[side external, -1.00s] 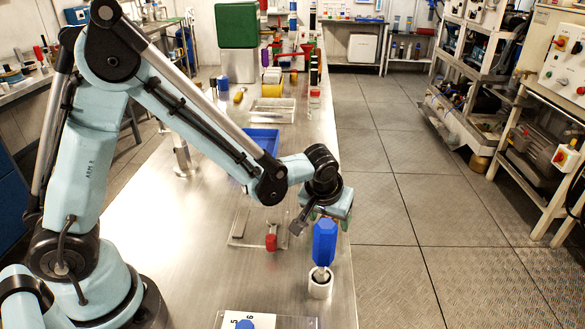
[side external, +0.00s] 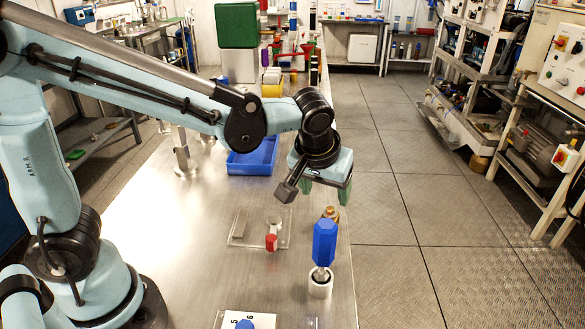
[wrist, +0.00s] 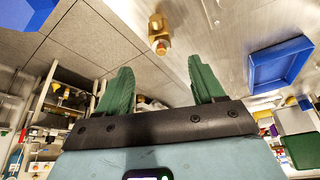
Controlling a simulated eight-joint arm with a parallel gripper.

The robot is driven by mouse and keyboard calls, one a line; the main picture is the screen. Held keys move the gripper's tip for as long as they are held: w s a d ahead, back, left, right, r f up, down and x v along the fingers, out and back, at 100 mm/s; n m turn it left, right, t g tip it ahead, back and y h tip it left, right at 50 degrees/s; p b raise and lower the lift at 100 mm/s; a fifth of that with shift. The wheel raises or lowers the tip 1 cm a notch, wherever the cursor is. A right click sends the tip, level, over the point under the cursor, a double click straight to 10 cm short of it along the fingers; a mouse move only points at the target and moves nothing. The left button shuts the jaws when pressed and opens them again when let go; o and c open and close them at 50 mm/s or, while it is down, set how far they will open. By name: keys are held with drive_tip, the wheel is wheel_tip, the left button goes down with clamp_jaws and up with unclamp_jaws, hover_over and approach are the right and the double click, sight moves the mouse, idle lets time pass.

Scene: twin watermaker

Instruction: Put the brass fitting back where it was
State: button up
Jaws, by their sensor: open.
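The brass fitting (side external: 331,213) stands on the steel bench near its right edge, just behind a blue-handled tool that hides its lower part. It also shows in the wrist view (wrist: 158,32), at the top centre, gold with a paler end. My gripper (side external: 325,194) is above the fitting, apart from it, with its green fingers spread and pointing down. In the wrist view the two fingers (wrist: 160,70) are wide apart with nothing between them.
The blue-handled tool (side external: 325,243) stands upright in a white cup (side external: 320,287) close in front of the fitting. A clear tray (side external: 243,241) with a red-capped item (side external: 271,242) lies to the left. A blue bin (side external: 252,165) is farther back. The bench's left middle is clear.

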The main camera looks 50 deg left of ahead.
drive_tip(key=s+a+r+m+t+h, duration=0.1)
drive_tip(key=s+a+r+m+t, duration=0.1)
drive_tip(key=s+a, duration=0.6)
drive_tip(key=shift+s+a+m+t+h, duration=0.3)
drive_tip(key=shift+s+m+t+h, duration=0.15)
drive_tip(key=shift+s+m, duration=0.7)
drive_tip(key=shift+w, duration=0.1)
idle(0.4)
